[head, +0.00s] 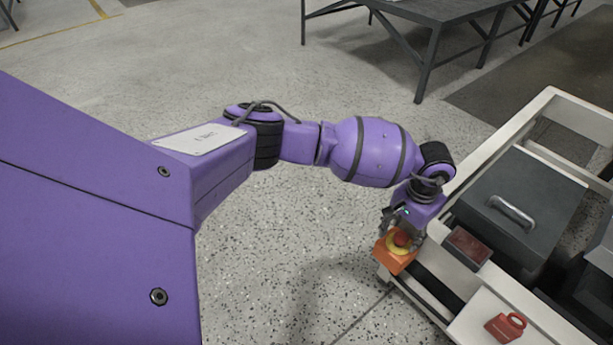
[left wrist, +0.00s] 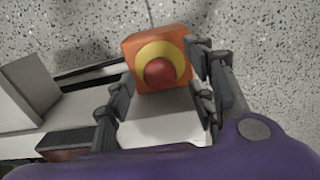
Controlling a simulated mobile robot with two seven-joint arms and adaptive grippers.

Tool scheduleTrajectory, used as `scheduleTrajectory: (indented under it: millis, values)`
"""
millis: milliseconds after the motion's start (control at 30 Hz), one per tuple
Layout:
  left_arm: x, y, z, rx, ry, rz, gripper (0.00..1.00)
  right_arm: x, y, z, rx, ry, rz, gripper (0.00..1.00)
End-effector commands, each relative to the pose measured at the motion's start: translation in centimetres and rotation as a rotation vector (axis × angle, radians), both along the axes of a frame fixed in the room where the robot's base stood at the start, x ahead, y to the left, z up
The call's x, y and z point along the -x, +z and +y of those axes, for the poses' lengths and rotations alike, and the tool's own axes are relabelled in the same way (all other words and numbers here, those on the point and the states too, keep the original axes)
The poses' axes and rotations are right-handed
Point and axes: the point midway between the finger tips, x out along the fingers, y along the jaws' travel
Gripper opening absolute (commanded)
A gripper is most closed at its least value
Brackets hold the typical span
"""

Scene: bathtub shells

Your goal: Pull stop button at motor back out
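The stop button is a red mushroom head (head: 402,239) on a yellow disc, set on an orange box (head: 393,262) at the near left corner of the white frame. In the left wrist view the red button (left wrist: 159,73) faces the camera, with its yellow ring and orange box around it. My left gripper (head: 402,226) is at the button. In the left wrist view its fingers (left wrist: 158,84) are spread apart, one on each side of the button, with visible gaps to the red head. Whether any fingertip touches the orange box is unclear. My right gripper is not in view.
The white frame (head: 548,152) holds a dark case (head: 525,190) with a metal handle. A dark red box (head: 468,246) sits beside it. A red padlock-shaped item (head: 506,327) lies on a pale panel. A grey table (head: 430,14) stands behind; the floor left is clear.

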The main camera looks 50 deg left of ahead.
Motion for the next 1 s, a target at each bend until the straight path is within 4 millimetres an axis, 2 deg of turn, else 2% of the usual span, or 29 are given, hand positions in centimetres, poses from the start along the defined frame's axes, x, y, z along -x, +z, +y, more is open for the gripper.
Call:
scheduleTrajectory:
  millis: [67,400,833,867,1000]
  values:
    - [-0.17,0.18,-0.09,0.001,-0.001,-0.003,0.43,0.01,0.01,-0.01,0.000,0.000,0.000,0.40]
    - [-0.14,0.13,0.07,-0.002,0.001,-0.002,0.00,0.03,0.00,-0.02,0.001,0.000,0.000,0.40]
    - [-0.19,0.93,0.48,-0.010,0.004,-0.002,0.00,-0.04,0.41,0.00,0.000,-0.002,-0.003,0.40]
    - [-0.17,0.87,0.51,-0.010,0.005,-0.002,0.26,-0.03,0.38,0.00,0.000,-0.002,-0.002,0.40]
    - [-0.17,0.78,0.49,-0.010,0.005,-0.002,0.44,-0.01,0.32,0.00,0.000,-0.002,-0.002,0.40]
